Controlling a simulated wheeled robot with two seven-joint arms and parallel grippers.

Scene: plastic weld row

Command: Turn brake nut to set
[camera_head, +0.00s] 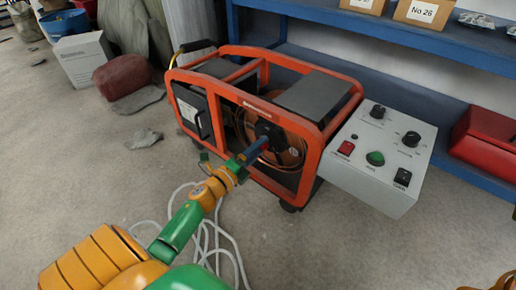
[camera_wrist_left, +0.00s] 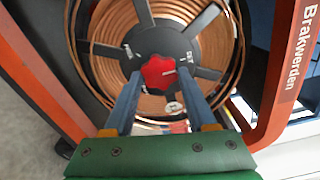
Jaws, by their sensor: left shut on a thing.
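The brake nut (camera_wrist_left: 158,73) is a red lobed knob at the middle of a dark spoked hub (camera_wrist_left: 185,48), in front of a reel of copper-coloured wire (camera_wrist_left: 100,18). A short light mark shows on the nut's right side. Small white lettering stands on the hub to the left and right of the nut, too small to read surely. My left gripper (camera_head: 262,143) reaches the hub from the front, its blue fingers shut on the nut's two sides. In the head view the fingers hide the nut. My right gripper is not in view.
An orange tube frame (camera_head: 318,150) surrounds the reel, with bars close on both sides of my left gripper. A grey control box (camera_head: 375,190) with knobs and buttons is at its right. White cable (camera_head: 205,235) lies on the floor below my arm. A blue shelf (camera_head: 460,45) stands behind.

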